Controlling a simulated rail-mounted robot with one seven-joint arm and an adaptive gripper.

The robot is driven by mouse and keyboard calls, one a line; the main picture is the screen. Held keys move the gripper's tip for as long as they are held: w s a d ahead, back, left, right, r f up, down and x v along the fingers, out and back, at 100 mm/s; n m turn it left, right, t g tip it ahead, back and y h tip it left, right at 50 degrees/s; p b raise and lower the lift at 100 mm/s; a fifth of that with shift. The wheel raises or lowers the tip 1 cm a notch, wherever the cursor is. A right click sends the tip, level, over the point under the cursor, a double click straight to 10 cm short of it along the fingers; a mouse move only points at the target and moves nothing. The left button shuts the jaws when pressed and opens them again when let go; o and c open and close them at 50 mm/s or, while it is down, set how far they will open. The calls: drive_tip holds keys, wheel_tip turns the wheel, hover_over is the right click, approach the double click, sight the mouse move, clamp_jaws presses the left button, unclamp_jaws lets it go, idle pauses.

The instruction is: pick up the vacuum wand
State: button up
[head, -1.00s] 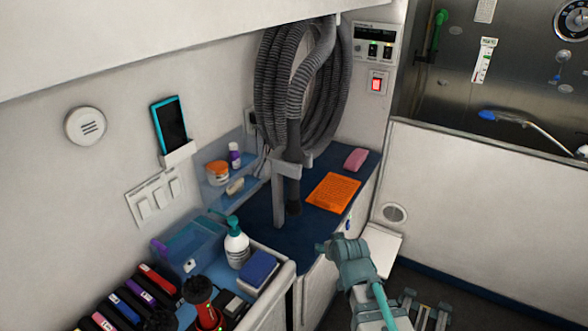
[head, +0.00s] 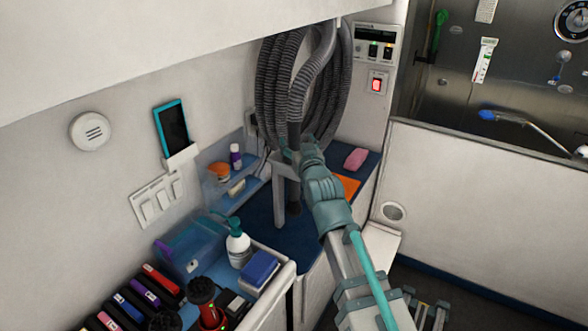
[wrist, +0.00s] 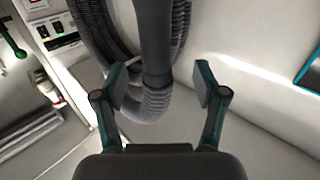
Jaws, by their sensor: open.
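The vacuum wand (head: 294,134) is a dark upright tube under the coiled grey hose (head: 275,85), at a grey stand (head: 279,205) on the blue counter. My gripper (head: 293,152) is open at the wand, and my arm hides its lower part in the head view. In the wrist view the dark wand (wrist: 153,40) runs between the two spread fingers of my gripper (wrist: 158,82), with a gap on each side. Contact with it cannot be made out.
An orange mat (head: 349,186) and a pink block (head: 356,158) lie right of the stand.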

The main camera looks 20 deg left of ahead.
sight(296, 134)
drive_tip(key=shift+w+a, duration=0.4)
drive_tip(key=shift+w, duration=0.2)
drive_tip(key=p+x, duration=0.2)
drive_tip(key=x, duration=0.2)
drive_tip(key=shift+w+d+r, duration=0.15)
drive_tip(key=shift+d, duration=0.05)
drive_tip(key=shift+w+a, duration=0.3)
drive_tip(key=shift+w, duration=0.1)
drive_tip(key=c, duration=1.2)
clamp_jaws()
drive_tip(key=shift+d, duration=0.15)
